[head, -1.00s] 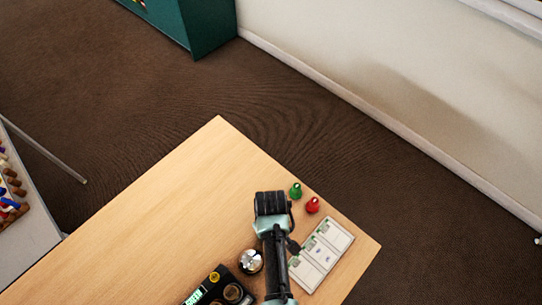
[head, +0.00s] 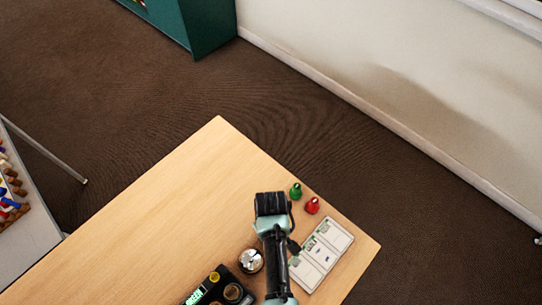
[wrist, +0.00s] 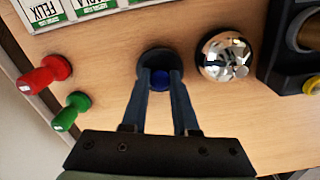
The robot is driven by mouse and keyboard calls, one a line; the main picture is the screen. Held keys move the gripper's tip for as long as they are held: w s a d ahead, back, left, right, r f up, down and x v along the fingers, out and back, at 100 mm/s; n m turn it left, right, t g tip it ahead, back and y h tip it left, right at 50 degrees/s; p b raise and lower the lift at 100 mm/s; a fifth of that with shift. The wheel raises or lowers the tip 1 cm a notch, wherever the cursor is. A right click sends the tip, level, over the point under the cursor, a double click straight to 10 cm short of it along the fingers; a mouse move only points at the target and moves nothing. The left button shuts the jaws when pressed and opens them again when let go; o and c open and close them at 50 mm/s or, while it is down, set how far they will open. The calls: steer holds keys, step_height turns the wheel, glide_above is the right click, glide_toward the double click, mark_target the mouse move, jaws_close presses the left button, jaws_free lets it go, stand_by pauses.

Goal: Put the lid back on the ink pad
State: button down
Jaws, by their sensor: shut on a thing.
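My gripper (wrist: 160,75) is shut on a small blue knob (wrist: 160,80) in the wrist view, one finger on each side of it. A dark round piece (wrist: 152,58) shows around and behind the knob and looks like the ink pad's lid. The fingers hide part of it. I cannot tell whether the ink pad lies under it, or whether the piece touches the table. In the head view my gripper (head: 270,203) covers this spot, and neither lid nor pad can be made out there.
A silver dome (wrist: 223,56) stands close right of the gripper, with a black box (wrist: 290,62) beyond it. Red (wrist: 45,73) and green (wrist: 70,111) stampers stand to the left. A card sheet (head: 322,253) lies near the table's right edge. The table's (head: 170,215) left side is clear.

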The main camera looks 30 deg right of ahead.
steer(key=shift+c, duration=0.6)
jaws_free()
steer(key=shift+r, duration=0.15)
steer(key=shift+r+p, duration=3.4)
steer(key=shift+p, duration=0.2)
jaws_close()
